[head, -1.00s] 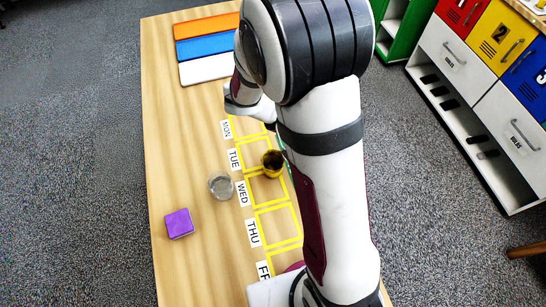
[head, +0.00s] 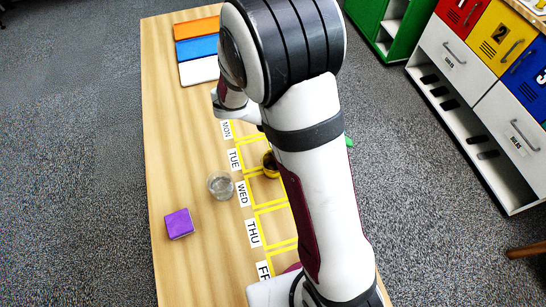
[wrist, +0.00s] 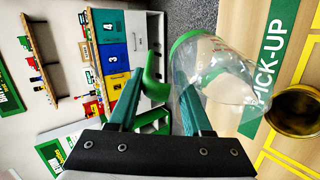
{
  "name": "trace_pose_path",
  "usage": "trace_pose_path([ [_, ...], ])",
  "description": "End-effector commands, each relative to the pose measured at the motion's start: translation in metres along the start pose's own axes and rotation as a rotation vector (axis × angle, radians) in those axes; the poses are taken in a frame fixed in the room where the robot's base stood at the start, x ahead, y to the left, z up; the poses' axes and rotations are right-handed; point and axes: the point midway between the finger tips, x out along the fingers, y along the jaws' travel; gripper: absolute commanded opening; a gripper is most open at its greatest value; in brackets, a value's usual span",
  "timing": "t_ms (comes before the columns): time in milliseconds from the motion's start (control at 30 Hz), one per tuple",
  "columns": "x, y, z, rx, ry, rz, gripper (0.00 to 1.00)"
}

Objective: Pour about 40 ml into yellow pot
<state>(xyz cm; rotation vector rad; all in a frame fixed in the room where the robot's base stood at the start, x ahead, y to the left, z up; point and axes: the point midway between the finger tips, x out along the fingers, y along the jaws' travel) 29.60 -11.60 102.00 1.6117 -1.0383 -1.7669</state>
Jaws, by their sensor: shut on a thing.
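The yellow pot (head: 267,166) stands on the table beside the TUE and WED labels, partly covered by my arm in the head view. In the wrist view the pot (wrist: 294,112) is at the right edge, with a dark inside. My gripper (wrist: 157,85) is shut on the green handle of a clear jug (wrist: 218,82) with a green rim. The jug holds something pale; its exact tilt and level are hard to tell. In the head view my arm hides the gripper and most of the jug.
A clear glass (head: 221,186) stands left of the WED label. A purple box (head: 179,224) is further left and nearer. Orange, blue and white trays (head: 198,49) lie at the far end. The table's left side is otherwise clear.

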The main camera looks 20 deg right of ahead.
Motion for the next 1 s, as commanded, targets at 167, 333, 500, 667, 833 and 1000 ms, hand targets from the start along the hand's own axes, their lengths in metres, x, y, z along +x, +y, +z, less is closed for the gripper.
trace_pose_path([
  [167, -0.0025, 0.0004, -0.0003, -0.001, -0.001, 0.018, 0.0],
  [333, -0.0043, 0.001, -0.0006, -0.004, -0.002, 0.035, 0.0],
  [500, -0.0063, 0.0011, -0.0008, -0.008, -0.004, 0.052, 0.0],
  [667, -0.0083, 0.001, -0.0013, -0.008, -0.005, 0.061, 0.0],
  [833, -0.0089, 0.0007, -0.0017, -0.008, -0.005, 0.063, 0.0],
  [1000, -0.0095, 0.0004, -0.002, -0.009, -0.005, 0.065, 0.0],
])
